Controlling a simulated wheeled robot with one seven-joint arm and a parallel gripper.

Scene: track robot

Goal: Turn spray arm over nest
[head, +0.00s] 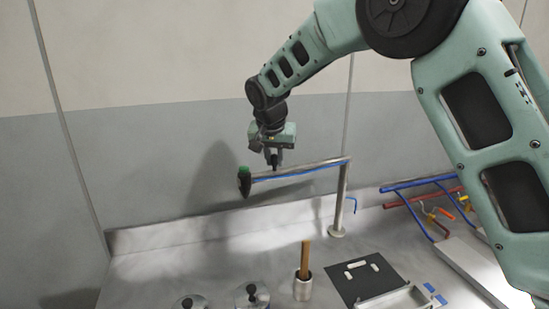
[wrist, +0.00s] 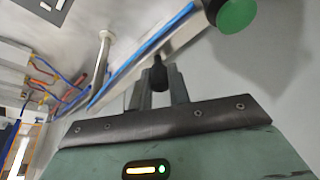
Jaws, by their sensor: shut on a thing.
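The spray arm (head: 312,167) is a level metal bar with a blue line along it, carried by an upright post (head: 341,200) at its right end. A dark nozzle head with a green cap (head: 244,180) is at its left end. My gripper (head: 274,163) is above the bar, nearer the nozzle end, shut on a small black handle (wrist: 158,74) of the arm. In the wrist view the bar (wrist: 140,62) runs behind the fingers, with the green cap (wrist: 237,14) at upper right. I cannot tell for sure which thing is the nest.
On the counter stand two lidded metal pots (head: 252,297), a cup with a wooden handle (head: 303,287), a black plate with white pieces (head: 365,279) and a metal tray (head: 398,299). Blue and red pipes (head: 420,196) are at right. The wall is close behind the arm.

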